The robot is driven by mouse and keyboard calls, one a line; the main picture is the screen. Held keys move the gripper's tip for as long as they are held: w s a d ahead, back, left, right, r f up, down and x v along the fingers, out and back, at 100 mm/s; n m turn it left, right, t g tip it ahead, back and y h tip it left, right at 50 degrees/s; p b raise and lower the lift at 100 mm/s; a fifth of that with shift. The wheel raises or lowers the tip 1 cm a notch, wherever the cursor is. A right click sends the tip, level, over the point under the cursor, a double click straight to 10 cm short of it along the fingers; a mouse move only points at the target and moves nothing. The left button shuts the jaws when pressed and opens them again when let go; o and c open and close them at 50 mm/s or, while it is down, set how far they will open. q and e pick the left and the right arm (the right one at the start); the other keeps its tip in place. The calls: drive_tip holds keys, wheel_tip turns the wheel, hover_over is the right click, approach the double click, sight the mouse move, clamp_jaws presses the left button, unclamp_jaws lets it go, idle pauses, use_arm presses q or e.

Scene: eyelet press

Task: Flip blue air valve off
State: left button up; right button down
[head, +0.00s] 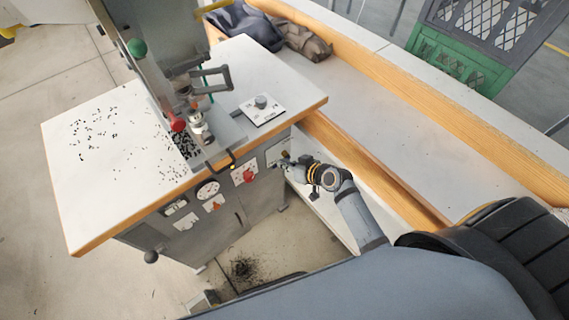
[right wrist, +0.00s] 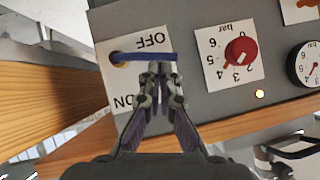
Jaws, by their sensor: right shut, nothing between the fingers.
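The blue air valve lever (right wrist: 146,57) shows in the right wrist view on a white plate (right wrist: 108,75) marked OFF and ON. The print is upside down there. The lever lies level across the plate, its round pivot at the left and its free end to the right, just below the word OFF. My right gripper (right wrist: 158,69) is shut and empty, its fingertips right at the lever's lower edge; I cannot tell if they touch. In the head view my right gripper (head: 285,160) is at the cabinet's right front, largely hiding the lever. My left gripper is not in view.
A red pressure knob (right wrist: 241,51) and a gauge (right wrist: 305,63) sit beside the valve on the grey cabinet front. The wooden table edge (head: 200,175) overhangs the panel. A wood-edged bench (head: 395,160) stands close on the right.

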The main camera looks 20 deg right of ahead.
drive_tip(key=shift+s+a+f+n+h+b, duration=0.2)
drive_tip(key=shift+a+f+n+h+b, duration=0.1)
drive_tip(key=shift+a+f, duration=0.3)
drive_tip(key=shift+d+f, duration=0.1)
drive_tip(key=shift+d, duration=0.05)
